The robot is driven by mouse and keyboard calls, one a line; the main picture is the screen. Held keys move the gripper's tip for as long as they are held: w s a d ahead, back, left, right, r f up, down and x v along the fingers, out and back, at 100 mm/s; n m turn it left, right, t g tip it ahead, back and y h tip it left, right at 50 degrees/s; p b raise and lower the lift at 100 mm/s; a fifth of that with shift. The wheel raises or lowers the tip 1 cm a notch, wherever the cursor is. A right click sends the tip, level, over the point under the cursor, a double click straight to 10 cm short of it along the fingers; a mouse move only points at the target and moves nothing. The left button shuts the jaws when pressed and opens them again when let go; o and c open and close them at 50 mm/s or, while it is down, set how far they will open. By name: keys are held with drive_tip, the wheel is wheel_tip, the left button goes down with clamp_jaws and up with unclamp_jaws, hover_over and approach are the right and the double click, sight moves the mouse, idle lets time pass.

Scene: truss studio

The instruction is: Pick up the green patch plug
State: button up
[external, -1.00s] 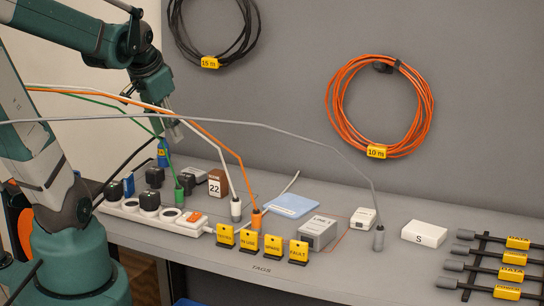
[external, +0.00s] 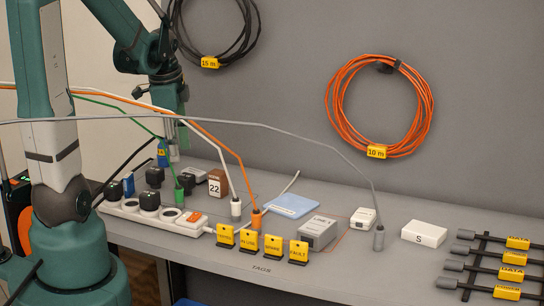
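The green patch plug (external: 179,192) stands upright on the bench beside the power strip, with its green cable (external: 120,107) rising to the left. My gripper (external: 179,148) points down above the plug, with a gap between them. Its two pale fingers appear spread apart with nothing between them, though they are small in this view. The plug's top shows below the fingers.
A white plug (external: 236,208) and an orange plug (external: 257,219) stand to the right, their cables arching across. A grey plug (external: 379,238) stands farther right. A white power strip (external: 130,208) with black adapters lies left. A brown box marked 22 (external: 218,183) is close by.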

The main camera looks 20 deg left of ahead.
sight(179, 188)
drive_tip(key=f+m, duration=0.1)
drive_tip(key=f, duration=0.1)
drive_tip(key=w+a+f+m+g, duration=0.1)
drive_tip(key=f+m, duration=0.1)
drive_tip(key=w+f+m, duration=0.1)
drive_tip(key=f+m, duration=0.1)
drive_tip(key=shift+w+a+f+g+p, duration=0.2)
drive_tip(key=shift+w+f+g+p, duration=0.1)
drive_tip(key=shift+g+p, duration=0.1)
drive_tip(key=shift+a+f+m, duration=0.2)
drive_tip(key=shift+f+m, duration=0.6)
drive_tip(key=shift+f, duration=0.2)
drive_tip(key=shift+f, duration=1.3)
drive_tip(key=shift+w+f+b, duration=0.1)
drive_tip(key=shift+f+b, duration=0.3)
drive_tip(key=shift+f, duration=2.2)
drive_tip(key=c, duration=1)
